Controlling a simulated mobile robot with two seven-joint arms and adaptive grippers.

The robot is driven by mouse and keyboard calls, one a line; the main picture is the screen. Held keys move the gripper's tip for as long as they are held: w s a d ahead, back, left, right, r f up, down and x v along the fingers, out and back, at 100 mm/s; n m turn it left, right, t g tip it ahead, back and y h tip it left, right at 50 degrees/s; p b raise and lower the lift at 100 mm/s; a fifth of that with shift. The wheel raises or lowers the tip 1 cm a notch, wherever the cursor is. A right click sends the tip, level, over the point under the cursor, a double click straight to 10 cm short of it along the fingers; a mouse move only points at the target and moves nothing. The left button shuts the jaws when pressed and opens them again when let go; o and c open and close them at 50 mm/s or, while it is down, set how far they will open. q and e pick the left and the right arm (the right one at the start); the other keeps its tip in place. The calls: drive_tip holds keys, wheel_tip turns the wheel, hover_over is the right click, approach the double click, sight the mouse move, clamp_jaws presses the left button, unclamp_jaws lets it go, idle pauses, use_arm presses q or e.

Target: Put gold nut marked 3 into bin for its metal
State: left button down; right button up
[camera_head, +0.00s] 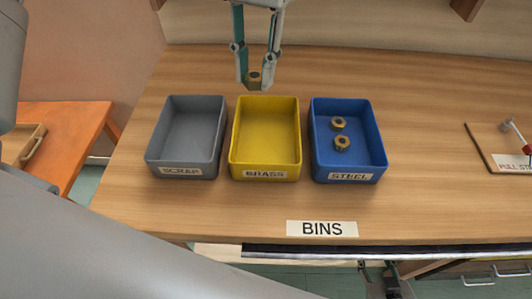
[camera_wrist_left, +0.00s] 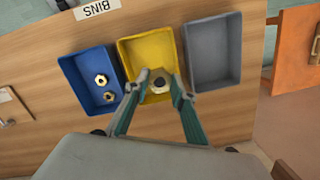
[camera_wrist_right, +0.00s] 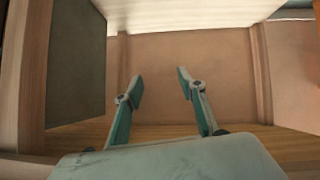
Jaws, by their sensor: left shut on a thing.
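My left gripper (camera_head: 254,82) is shut on a gold nut (camera_head: 254,77), held in the air just behind the yellow bin. In the left wrist view the nut (camera_wrist_left: 159,83) sits between the fingertips; its mark cannot be read. The yellow bin (camera_head: 264,172) is labelled BRASS and looks empty. The blue bin (camera_head: 347,176) is labelled STEEL and holds two gold-coloured nuts (camera_head: 339,123). The grey bin (camera_head: 184,170) is labelled SCRAP and looks empty. My right gripper (camera_wrist_right: 159,82) is open and empty, away from the bins.
The bins stand in a row on a wooden table (camera_head: 430,120), with a BINS label (camera_head: 322,228) in front. A board (camera_head: 495,145) with a red-and-white handle lies at the right. An orange table (camera_head: 65,130) stands at the left. The tabletop behind the bins is clear.

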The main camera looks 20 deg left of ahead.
use_arm(q)
drive_tip(key=s+d+b, duration=0.3)
drive_tip(key=m+b, duration=0.1)
drive_tip(key=b, duration=0.1)
hover_over(266, 156)
drive_tip(key=s, duration=0.2)
drive_tip(key=f, duration=1.3)
drive_tip(key=shift+s+d+f, duration=0.15)
drive_tip(key=shift+s+d, duration=0.05)
drive_tip(key=shift+d, duration=0.15)
drive_tip(key=shift+f, duration=0.8)
drive_tip(key=shift+f+b, duration=0.35)
drive_tip(key=shift+f, duration=1.55)
use_arm(e)
wheel_tip(266, 156, down, 6)
drive_tip(key=s, duration=0.1)
drive_tip(key=shift+d, duration=0.15)
use_arm(q)
drive_tip(key=shift+f, duration=0.15)
use_arm(e)
drive_tip(key=shift+f, duration=0.2)
use_arm(q)
drive_tip(key=c, duration=1.7)
unclamp_jaws()
use_arm(e)
drive_tip(key=shift+r, duration=0.1)
drive_tip(key=shift+w+r, duration=0.1)
